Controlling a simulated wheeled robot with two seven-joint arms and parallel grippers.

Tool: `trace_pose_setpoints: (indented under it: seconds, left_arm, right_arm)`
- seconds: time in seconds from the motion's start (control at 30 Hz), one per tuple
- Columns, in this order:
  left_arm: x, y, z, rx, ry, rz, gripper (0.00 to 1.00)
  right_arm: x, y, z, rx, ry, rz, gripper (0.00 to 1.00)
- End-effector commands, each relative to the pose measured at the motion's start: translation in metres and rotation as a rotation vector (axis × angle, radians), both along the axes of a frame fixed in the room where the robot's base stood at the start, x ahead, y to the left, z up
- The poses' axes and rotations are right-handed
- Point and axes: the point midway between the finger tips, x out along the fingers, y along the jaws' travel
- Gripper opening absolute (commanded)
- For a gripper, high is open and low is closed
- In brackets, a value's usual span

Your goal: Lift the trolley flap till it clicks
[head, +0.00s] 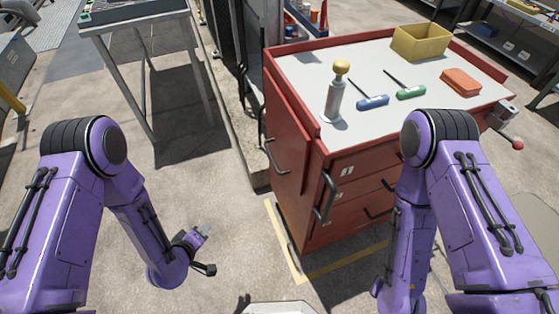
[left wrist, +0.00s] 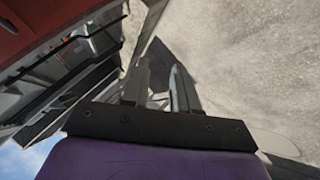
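The red trolley (head: 300,200) stands right of centre in the head view, with a pale top and drawers with black handles. A red panel (head: 292,112) hangs on its left side, with a black handle (head: 274,157) low on that side; I cannot tell for sure that this panel is the flap. My left gripper (head: 207,250) is low, left of the trolley and apart from it. In the left wrist view its two fingers (left wrist: 160,85) stand apart with nothing between them. My right arm reaches down in front of the trolley; its gripper is outside the frame.
On the trolley top are a yellow-knobbed tool (head: 336,95), a blue-handled screwdriver (head: 372,101), a green-handled one (head: 410,92), an orange block (head: 460,82) and a yellow bin (head: 420,42). A grey table (head: 135,22) stands back left. The floor between is clear.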

Motion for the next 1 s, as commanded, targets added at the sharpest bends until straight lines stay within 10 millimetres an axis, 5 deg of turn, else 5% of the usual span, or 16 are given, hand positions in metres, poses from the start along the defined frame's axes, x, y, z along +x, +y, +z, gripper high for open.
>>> trace_pose_setpoints:
  seconds: [0.03, 0.1, 0.23, 0.5, 0.67, 1.0]
  left_arm:
    - [0.054, -0.024, -0.025, -0.171, -0.148, -0.037, 0.29]
    - [0.112, -0.059, -0.011, -0.434, -0.303, -0.138, 0.29]
    - [0.167, -0.102, 0.027, -0.823, -0.414, -0.404, 0.29]
    - [0.181, -0.122, 0.065, -1.09, -0.289, -0.76, 0.29]
    - [0.185, -0.139, 0.073, -1.099, -0.274, -0.781, 0.29]
    - [0.207, -0.206, 0.086, -1.097, -0.274, -0.778, 0.29]
  right_arm:
    - [0.0, 0.0, -0.049, 0.0, 0.001, 0.001, 0.43]
    - [0.0, 0.0, -0.078, 0.0, 0.001, 0.001, 0.43]
    - [0.0, 0.0, -0.123, 0.0, 0.001, 0.001, 0.43]
    - [0.0, 0.0, -0.156, 0.0, 0.0, 0.0, 0.43]
    - [0.0, 0.0, -0.154, 0.0, 0.0, 0.0, 0.43]
    - [0.0, 0.0, -0.158, 0.0, 0.0, 0.0, 0.43]
